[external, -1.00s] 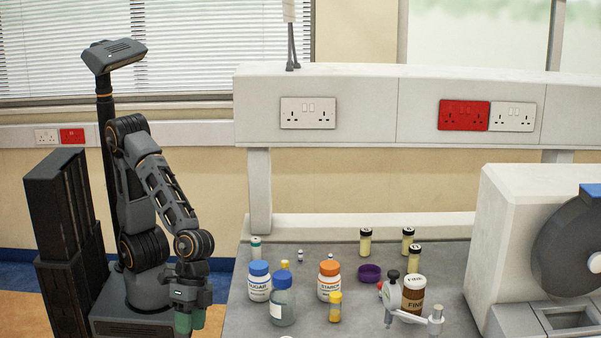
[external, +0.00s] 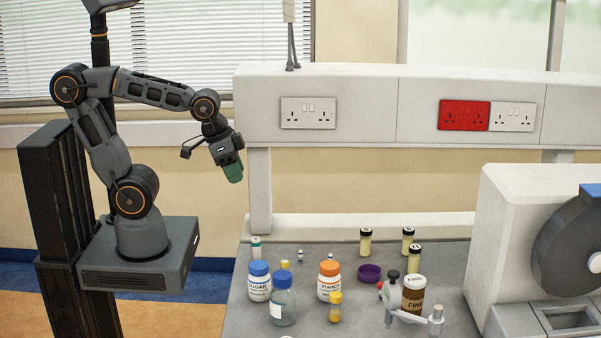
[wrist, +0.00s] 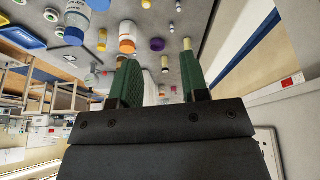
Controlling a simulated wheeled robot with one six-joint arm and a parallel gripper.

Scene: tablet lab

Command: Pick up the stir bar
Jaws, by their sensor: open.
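I cannot pick out the stir bar for certain in either view. My gripper (external: 233,173) is raised in the air to the left of the bench shelf, above and behind the bench's left end, with its green fingers pointing down and to the right. In the wrist view my gripper (wrist: 158,65) shows two green fingers spread apart. Nothing is seen held between them, and the bench things lie well beyond the tips.
The bench (external: 245,318) holds a blue-capped sugar bottle (external: 259,285), a clear blue-capped bottle (external: 282,305), an orange-capped starch bottle (external: 329,283), a purple dish (external: 370,272), a brown bottle (external: 413,297) and several small vials. A large white machine (external: 510,230) stands right.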

